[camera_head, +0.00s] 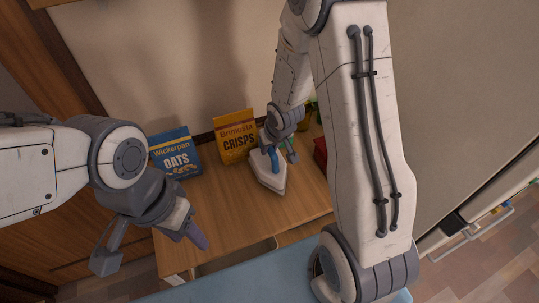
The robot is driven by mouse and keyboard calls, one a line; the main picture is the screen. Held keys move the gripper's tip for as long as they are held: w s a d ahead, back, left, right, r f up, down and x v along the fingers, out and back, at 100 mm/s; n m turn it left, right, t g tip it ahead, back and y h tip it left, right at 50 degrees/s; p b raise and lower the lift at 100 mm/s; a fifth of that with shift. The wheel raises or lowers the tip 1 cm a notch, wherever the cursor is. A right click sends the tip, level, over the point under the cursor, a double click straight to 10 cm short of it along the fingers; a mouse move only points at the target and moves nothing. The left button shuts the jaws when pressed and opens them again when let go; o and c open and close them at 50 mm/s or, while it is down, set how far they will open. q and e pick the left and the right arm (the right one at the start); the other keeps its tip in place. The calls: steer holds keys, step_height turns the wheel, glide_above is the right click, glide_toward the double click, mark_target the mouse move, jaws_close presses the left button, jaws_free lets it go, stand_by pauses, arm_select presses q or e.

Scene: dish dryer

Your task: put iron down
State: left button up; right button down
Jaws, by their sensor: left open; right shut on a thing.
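The iron (268,176) is white and grey with a blue handle. It is at the wooden table, in front of the crisps bag, with its tip toward the front. My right gripper (279,153) is shut on the iron at its handle. I cannot tell whether the iron's base touches the tabletop. My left gripper (150,246) is open and empty at the lower left, in front of the table's left side and apart from the iron.
A blue oats bag (175,154) and a yellow crisps bag (235,137) stand along the back of the wooden table (225,215). A red object (320,153) is at the right, partly hidden by my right arm. The tabletop's front left is clear. A blue surface (250,282) lies in front.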

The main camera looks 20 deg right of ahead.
steer(key=shift+w+f, duration=0.1)
steer(key=shift+f, duration=0.65)
steer(key=shift+f, duration=0.15)
steer(key=c, duration=1.1)
jaws_free()
steer(key=shift+f, duration=0.1)
steer(key=o, duration=0.4)
